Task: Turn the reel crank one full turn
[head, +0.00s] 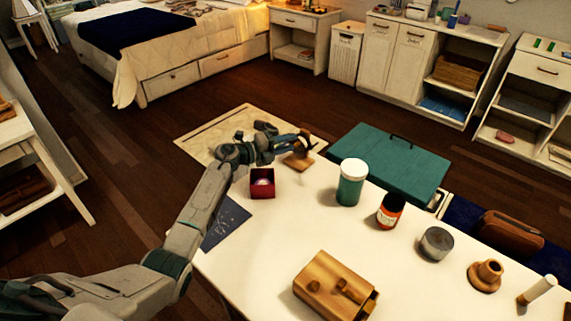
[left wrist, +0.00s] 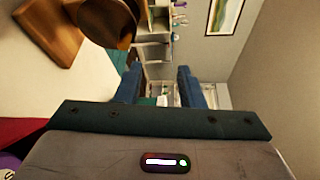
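A small wooden stand (head: 298,161) sits at the far left end of the white table, with a round brown wooden part (head: 305,137) above it. This looks like the reel, but I cannot make out its crank. My left gripper (head: 291,143) is right beside it in the head view and partly covers it. In the left wrist view, my left gripper (left wrist: 158,84) has its two blue fingers apart with nothing between them. The round wooden part (left wrist: 110,22) and the stand (left wrist: 50,28) are to the upper left of the fingers. My right gripper is not in view.
A red box (head: 262,190) is close to my left forearm. A green-and-white jar (head: 350,184), a dark bottle (head: 390,210), a metal tin (head: 436,244) and a wooden box (head: 328,284) stand on the table (head: 262,270). The middle of the table is clear.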

